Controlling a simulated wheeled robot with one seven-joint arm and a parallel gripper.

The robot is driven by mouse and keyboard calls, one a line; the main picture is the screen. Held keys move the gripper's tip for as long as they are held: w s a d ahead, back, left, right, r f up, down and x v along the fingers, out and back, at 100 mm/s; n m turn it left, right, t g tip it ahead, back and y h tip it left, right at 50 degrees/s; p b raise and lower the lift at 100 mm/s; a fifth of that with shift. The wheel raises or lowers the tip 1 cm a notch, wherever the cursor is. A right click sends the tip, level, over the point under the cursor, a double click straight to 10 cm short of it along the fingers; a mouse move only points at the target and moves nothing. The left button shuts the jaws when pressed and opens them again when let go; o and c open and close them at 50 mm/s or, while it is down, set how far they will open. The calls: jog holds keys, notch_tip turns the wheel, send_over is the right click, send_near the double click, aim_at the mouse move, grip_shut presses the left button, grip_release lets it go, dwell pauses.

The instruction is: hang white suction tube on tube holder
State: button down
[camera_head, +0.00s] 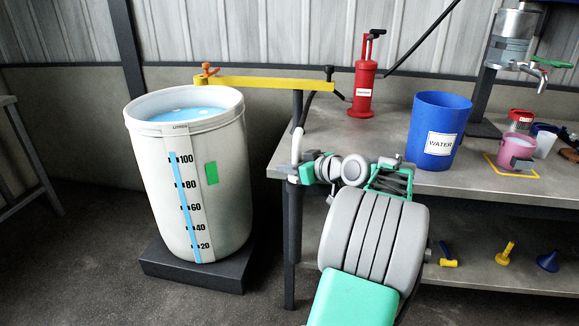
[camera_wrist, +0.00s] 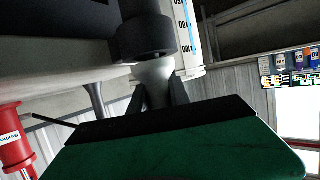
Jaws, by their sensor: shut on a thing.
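The white suction tube (camera_head: 297,146) stands near the table's left front corner, at the end of my arm. My gripper (camera_head: 296,170) is there, largely hidden behind my own arm links. In the wrist view, my gripper (camera_wrist: 160,98) is shut on the pale tube (camera_wrist: 155,72), which has a wide dark collar (camera_wrist: 146,38) beyond the fingers. The likely tube holder is the yellow bar (camera_head: 262,83), with an orange clamp at its left end over the white barrel (camera_head: 190,190) and a dark fitting at its right end. The gripped part is below and apart from it.
The barrel holds blue liquid and stands on a dark base. A red pump (camera_head: 364,88) with a black hose and a blue WATER bucket (camera_head: 435,130) stand on the metal table (camera_head: 326,128). A dark post (camera_head: 297,108) rises under the bar. The lower shelf holds small tools.

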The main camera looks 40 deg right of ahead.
jog(key=shift+f, duration=0.2)
jog(key=c, duration=1.1)
grip_release()
jog(key=shift+c, duration=0.2)
jog(key=p+v, duration=0.1)
jog(key=v, duration=0.7)
